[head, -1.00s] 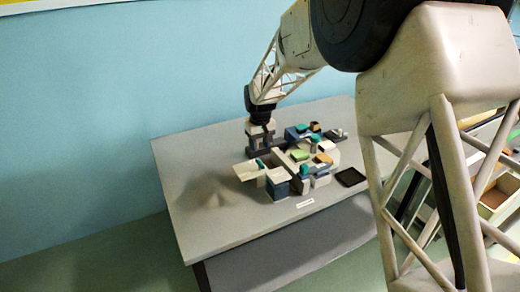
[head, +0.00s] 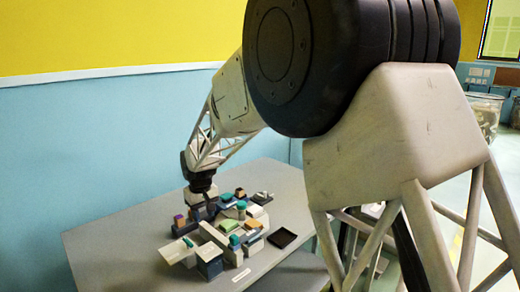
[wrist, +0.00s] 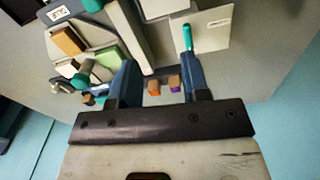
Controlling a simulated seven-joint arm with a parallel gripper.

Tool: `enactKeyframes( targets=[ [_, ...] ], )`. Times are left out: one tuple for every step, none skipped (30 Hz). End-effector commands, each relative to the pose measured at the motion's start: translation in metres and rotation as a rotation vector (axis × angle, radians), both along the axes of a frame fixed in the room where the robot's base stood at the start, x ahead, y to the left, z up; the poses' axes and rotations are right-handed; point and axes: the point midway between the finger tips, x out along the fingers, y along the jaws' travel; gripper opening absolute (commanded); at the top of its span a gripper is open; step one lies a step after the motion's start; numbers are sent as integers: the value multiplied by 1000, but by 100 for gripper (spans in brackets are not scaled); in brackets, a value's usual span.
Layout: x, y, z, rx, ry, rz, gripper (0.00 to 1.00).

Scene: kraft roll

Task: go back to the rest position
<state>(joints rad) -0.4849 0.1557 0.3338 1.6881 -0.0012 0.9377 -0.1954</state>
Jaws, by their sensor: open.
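My gripper (head: 203,208) is at the back of the block cluster in the head view, pointing down at the table. In the wrist view its two blue-grey fingers (wrist: 160,75) are spread apart. Small orange-brown blocks with purple (wrist: 174,84) show in the gap between them, and I see no finger closed on them. A small purple and orange block (head: 180,220) stands left of the gripper in the head view. How high the fingertips are above the blocks is hard to tell.
The grey table (head: 115,250) carries a tight cluster of white, blue, green and teal pieces. A black tray (head: 282,238) lies right of the cluster, and a white label (head: 241,275) in front. The table's left side is bare. A blue wall (head: 90,150) stands behind.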

Motion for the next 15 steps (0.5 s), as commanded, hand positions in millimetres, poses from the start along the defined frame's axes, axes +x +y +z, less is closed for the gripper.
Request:
enactKeyframes(
  targets=[
    [-6, -15, 12, 4, -7, -18, 43],
    [-9, -24, 17, 5, -10, -30, 43],
    [-14, -35, 24, 7, -14, -44, 43],
    [-19, -43, 29, 8, -16, -55, 43],
    [-23, -52, 33, 9, -19, -65, 43],
    [-28, -63, 40, 11, -23, -80, 43],
    [-33, -71, 44, 13, -25, -90, 43],
    [-37, -79, 49, 14, -29, -100, 43],
    [-43, -90, 55, 16, -32, -115, 43],
    [-48, -98, 60, 17, -35, -126, 43],
    [-53, -105, 63, 18, -38, -136, 43],
    [-60, -115, 68, 20, -42, -151, 43],
    [-65, -123, 72, 21, -45, -161, 43],
    [-70, -131, 76, 22, -48, -172, 43],
    [-78, -141, 81, 24, -51, -185, 43]
  ],
)
